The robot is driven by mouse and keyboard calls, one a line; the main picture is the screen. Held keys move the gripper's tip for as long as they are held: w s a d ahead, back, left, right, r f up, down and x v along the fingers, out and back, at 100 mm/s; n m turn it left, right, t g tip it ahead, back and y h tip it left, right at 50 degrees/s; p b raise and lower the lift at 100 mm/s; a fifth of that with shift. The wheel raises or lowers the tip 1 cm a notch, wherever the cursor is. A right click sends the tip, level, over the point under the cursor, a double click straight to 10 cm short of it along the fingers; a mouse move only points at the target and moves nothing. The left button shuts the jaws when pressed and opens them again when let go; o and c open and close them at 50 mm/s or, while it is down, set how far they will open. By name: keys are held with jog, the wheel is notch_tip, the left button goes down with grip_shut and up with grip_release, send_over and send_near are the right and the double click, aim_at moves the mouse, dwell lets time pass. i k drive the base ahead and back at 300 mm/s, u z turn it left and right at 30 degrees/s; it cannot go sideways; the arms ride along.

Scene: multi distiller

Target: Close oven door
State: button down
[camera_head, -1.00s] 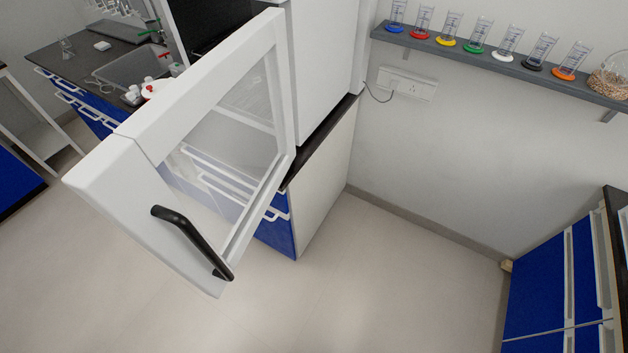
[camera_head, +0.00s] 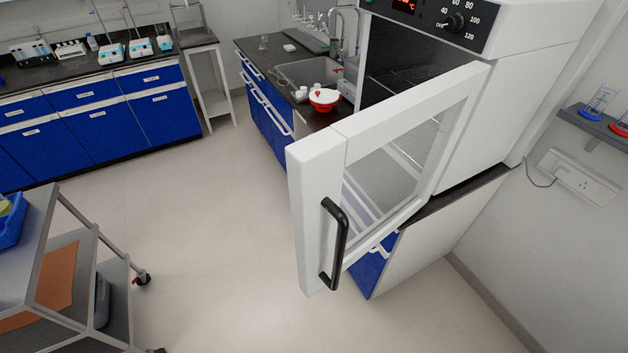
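The white oven (camera_head: 520,95) stands on a dark counter at the right, with a control panel (camera_head: 440,18) holding a red display and a black knob. Its door (camera_head: 318,165) is wide open and swings out toward me. The door has a white frame, a clear glass window and a black vertical handle (camera_head: 334,243) near its free edge. Part of the dark oven interior (camera_head: 405,65) with a wire rack shows behind the door. My gripper is not in view.
A grey cart (camera_head: 60,270) with a blue tray stands at the lower left. Blue cabinets (camera_head: 90,115) line the back left. A sink counter (camera_head: 285,85) with a red and white pot (camera_head: 323,98) lies behind the door. The floor (camera_head: 215,240) between cart and door is clear.

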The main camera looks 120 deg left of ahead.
aim_at(355, 181)
jog(key=u, duration=3.35)
jog(key=i, duration=0.5)
jog(key=z, duration=0.2)
jog(key=k, duration=0.35)
jog(key=u, duration=0.9)
